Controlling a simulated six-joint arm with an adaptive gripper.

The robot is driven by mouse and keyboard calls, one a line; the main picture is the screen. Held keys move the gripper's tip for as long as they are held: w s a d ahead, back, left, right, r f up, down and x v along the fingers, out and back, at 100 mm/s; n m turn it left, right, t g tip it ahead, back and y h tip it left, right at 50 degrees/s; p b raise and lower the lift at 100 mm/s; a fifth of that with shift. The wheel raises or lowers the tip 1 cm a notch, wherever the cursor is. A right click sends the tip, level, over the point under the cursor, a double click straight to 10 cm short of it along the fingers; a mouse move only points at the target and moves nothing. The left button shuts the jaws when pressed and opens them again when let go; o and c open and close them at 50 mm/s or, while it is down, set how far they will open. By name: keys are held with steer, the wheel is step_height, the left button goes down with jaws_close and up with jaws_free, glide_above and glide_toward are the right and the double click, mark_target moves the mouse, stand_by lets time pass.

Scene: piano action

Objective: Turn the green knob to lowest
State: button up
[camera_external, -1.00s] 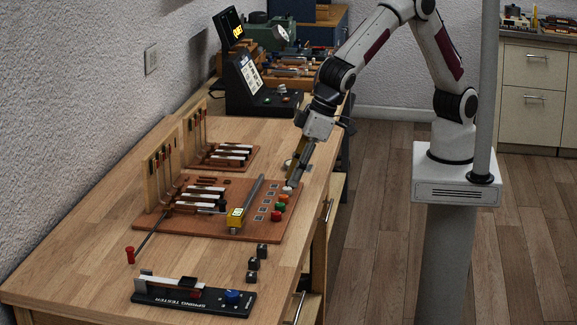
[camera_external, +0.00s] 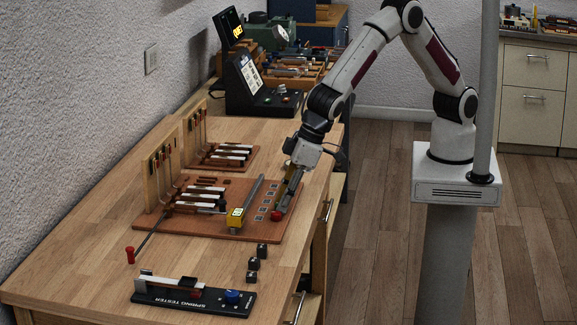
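A red-brown board (camera_external: 225,231) lies on the workbench and carries a row of small coloured knobs along its right side. The red knob (camera_external: 277,216) shows at the near end of the row. The green knob is hidden behind my gripper. My gripper (camera_external: 281,208) points down at the row, with its fingertips just behind the red knob, around where the green and orange knobs stand. I cannot tell whether its fingers are open or shut, or whether they touch a knob.
A yellow-ended grey bar (camera_external: 236,217) stands left of the knobs. Key models (camera_external: 207,190) with upright wooden frames are farther left. Small dark blocks (camera_external: 253,263) and the spring tester (camera_external: 180,297) with a blue knob lie nearer.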

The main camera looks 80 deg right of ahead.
jaws_close()
steer(key=shift+d+n+g+y, duration=0.1)
steer(key=shift+n+g+y, duration=0.25)
steer(key=shift+n, duration=0.85)
steer(key=shift+d+n+g+y, duration=0.15)
steer(key=shift+n+y, duration=0.3)
steer(key=shift+n, duration=0.75)
steer(key=shift+a, duration=0.1)
jaws_free()
steer(key=shift+w, duration=0.1)
steer(key=shift+r, duration=0.1)
steer(key=v, duration=1.1)
steer(key=shift+s+r, duration=0.25)
steer(key=shift+r, duration=0.1)
